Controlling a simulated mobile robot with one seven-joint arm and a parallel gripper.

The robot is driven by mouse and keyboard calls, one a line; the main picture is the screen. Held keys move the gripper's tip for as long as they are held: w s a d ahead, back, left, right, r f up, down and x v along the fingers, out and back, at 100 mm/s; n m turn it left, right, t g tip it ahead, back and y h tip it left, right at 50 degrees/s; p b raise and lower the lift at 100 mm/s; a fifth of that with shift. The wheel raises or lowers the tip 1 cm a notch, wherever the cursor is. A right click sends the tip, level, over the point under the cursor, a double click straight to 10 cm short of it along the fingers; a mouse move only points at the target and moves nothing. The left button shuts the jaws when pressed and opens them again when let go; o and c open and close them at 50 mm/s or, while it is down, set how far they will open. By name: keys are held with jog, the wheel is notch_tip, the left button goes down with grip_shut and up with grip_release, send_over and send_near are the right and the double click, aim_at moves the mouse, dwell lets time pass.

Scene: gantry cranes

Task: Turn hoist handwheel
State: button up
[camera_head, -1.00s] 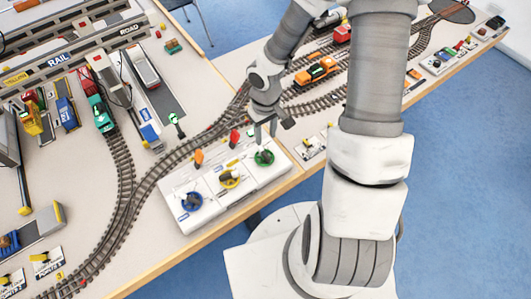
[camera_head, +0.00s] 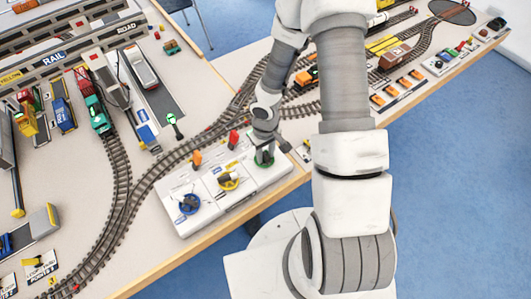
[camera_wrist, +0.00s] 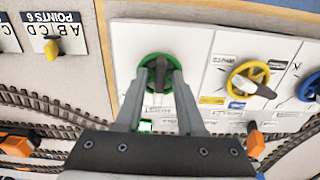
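The control panel (camera_head: 178,222) is a white box near the table's front edge with three handwheels. The green handwheel (camera_head: 263,161) is at its right end in the head view, the yellow handwheel (camera_head: 229,181) in the middle and the blue handwheel (camera_head: 190,204) at the left. My gripper (camera_head: 264,152) is down at the green handwheel and partly hides it. In the wrist view, my gripper's fingers (camera_wrist: 161,76) stand apart at either side of the green wheel's dark middle (camera_wrist: 160,66). A gap shows between the fingers and the hub; contact cannot be told.
An orange lever (camera_head: 197,157) and a red lever (camera_head: 233,138) stand along the panel's back edge. Tracks (camera_head: 122,165) run behind the panel. A card marked Points 6 (camera_wrist: 55,32) lies beside the panel in the wrist view. A lit green square (camera_wrist: 146,125) shows near my fingers.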

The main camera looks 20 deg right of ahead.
grip_shut()
jog(key=shift+n, duration=0.4)
jog(key=n, duration=0.4)
jog(key=shift+w+d, duration=0.1)
jog(key=shift+d, duration=0.05)
jog(key=n+p, duration=0.1)
jog(key=n, duration=0.4)
jog(key=shift+w+d, duration=0.1)
jog(key=shift+n, duration=0.4)
jog(key=shift+o, duration=1)
grip_release()
notch_tip(320, 180, up, 18)
jog(key=p, duration=0.4)
jog(key=shift+f, duration=0.25)
